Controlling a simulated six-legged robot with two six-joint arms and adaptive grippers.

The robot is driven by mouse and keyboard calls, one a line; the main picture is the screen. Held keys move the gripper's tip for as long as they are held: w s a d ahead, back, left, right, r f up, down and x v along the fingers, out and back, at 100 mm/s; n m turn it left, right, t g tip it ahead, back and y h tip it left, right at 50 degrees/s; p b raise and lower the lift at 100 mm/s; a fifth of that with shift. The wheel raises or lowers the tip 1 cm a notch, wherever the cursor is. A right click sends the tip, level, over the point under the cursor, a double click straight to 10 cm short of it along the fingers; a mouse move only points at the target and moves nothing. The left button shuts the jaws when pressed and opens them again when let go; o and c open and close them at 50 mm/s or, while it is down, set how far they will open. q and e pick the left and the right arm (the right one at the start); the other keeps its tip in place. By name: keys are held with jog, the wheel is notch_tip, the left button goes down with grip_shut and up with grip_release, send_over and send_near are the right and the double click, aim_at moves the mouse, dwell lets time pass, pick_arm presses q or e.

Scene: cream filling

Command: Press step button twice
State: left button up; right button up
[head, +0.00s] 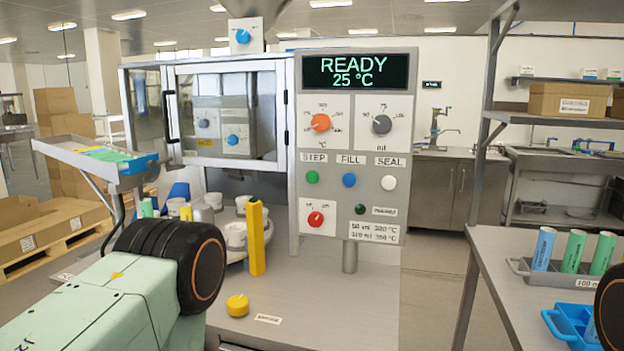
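The green STEP button (312,177) is on the grey control panel (345,265), under the STEP label (314,158). It is unobstructed, and nothing touches it. The blue FILL button (349,180) and the white SEAL button (389,183) are to its right. The display (356,72) above reads READY and 25 °C. My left arm comes in at the lower left, its black joint in front of the machine's base. Only a dark part of my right arm shows at the right edge. Neither gripper is in view.
Orange (320,122) and grey (382,125) knobs sit above the buttons, and a red knob (316,219) below. A yellow post (256,238) and yellow knob (238,305) stand left of the panel. Cups (235,234) sit behind. A right-hand table (500,290) holds coloured tubes (573,251).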

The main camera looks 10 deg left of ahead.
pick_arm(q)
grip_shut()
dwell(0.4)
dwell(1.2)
